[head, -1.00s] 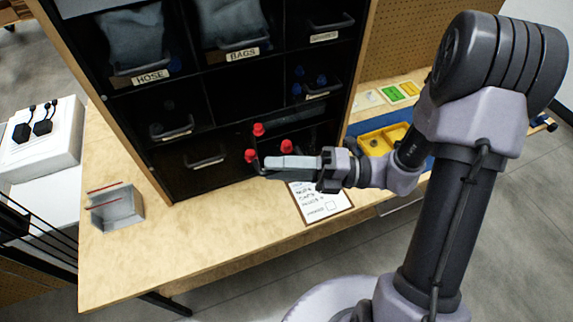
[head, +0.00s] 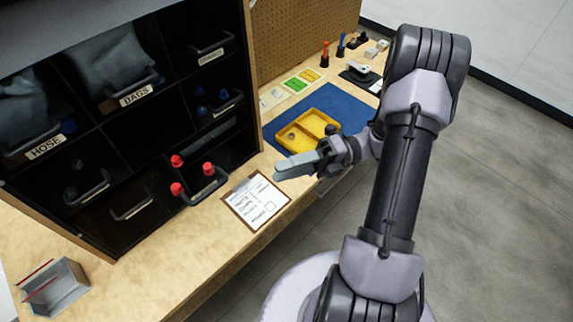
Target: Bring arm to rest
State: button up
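My gripper (head: 290,166) shows in the head view above the front edge of the wooden bench, just right of the clipboard. Its grey fingers point left and look close together, but I cannot tell whether they are open or shut. I see nothing held between them. My arm rises from my base at the lower right, and the forearm reaches left to the gripper.
A black drawer cabinet (head: 125,110) stands left, with red-capped items (head: 178,189) at its lower right. A clipboard (head: 256,201), a yellow tray (head: 309,128) on a blue mat (head: 288,113) and a metal bin (head: 57,288) are on the bench (head: 187,270). Floor (head: 470,200) at right is clear.

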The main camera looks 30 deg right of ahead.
dwell(0.3)
jog(key=s+a+r+n+t+h+b, duration=0.2)
jog(key=n+h, duration=0.6)
jog(key=n, duration=0.7)
jog(key=s+a+r+n+t+h+b, duration=0.1)
jog(key=s+a+r+n+h+b, duration=0.2)
jog(key=n, duration=1.3)
jog(key=s+a+r+h, duration=0.2)
jog(key=s+a+h, duration=0.1)
jog(key=a+h, duration=0.2)
jog(key=shift+r+t+h, duration=0.3)
jog(key=shift+t, duration=0.1)
